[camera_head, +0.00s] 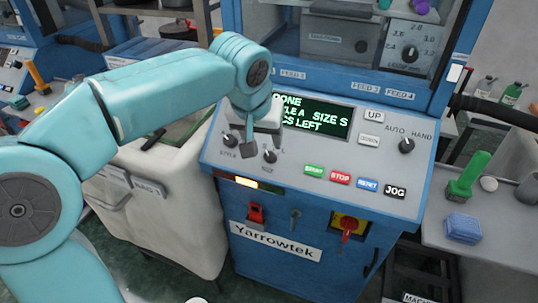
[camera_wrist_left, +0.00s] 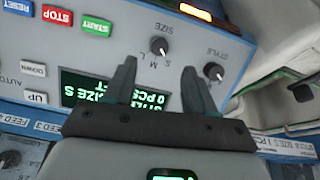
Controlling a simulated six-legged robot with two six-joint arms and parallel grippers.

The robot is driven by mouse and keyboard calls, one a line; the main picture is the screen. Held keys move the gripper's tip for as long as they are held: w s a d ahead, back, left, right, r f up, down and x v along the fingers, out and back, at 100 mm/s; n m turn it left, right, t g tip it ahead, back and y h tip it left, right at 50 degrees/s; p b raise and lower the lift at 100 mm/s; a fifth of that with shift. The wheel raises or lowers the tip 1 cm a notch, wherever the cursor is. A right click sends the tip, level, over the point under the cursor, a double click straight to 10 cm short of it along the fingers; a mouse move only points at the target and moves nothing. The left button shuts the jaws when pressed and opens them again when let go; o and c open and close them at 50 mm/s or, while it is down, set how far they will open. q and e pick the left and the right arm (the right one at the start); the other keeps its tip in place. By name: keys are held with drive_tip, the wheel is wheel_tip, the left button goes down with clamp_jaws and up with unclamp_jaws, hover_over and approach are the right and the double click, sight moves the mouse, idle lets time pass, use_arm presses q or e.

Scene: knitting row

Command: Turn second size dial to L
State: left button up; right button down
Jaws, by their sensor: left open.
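The size dial (camera_head: 269,156) is a small dark knob on the sloping pale panel of the blue Yarrowtek machine. It also shows in the left wrist view (camera_wrist_left: 160,46), with S, M and L marked beside it. The style dial (camera_head: 229,140) sits to its left, and in the left wrist view (camera_wrist_left: 213,71) to its right. The green-lit display (camera_head: 318,118) reads SIZE S. My left gripper (camera_head: 250,146) is open and empty over the panel near both dials. In the left wrist view its fingertips (camera_wrist_left: 158,64) are apart, with the size dial just beyond them. The right gripper is not in view.
START (camera_head: 314,171), STOP, RESET and JOG buttons line the panel's lower edge. An AUTO/HAND knob (camera_head: 406,146) is at the right. Below are a red switch (camera_head: 256,213) and a red-on-yellow switch (camera_head: 349,226). A side table holds a green item (camera_head: 467,178) and a blue block (camera_head: 463,228).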

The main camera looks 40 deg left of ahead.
sight(269, 156)
use_arm(q)
drive_tip(key=x, duration=0.8)
drive_tip(key=shift+f+b, duration=0.1)
drive_tip(key=shift+b, duration=0.25)
clamp_jaws()
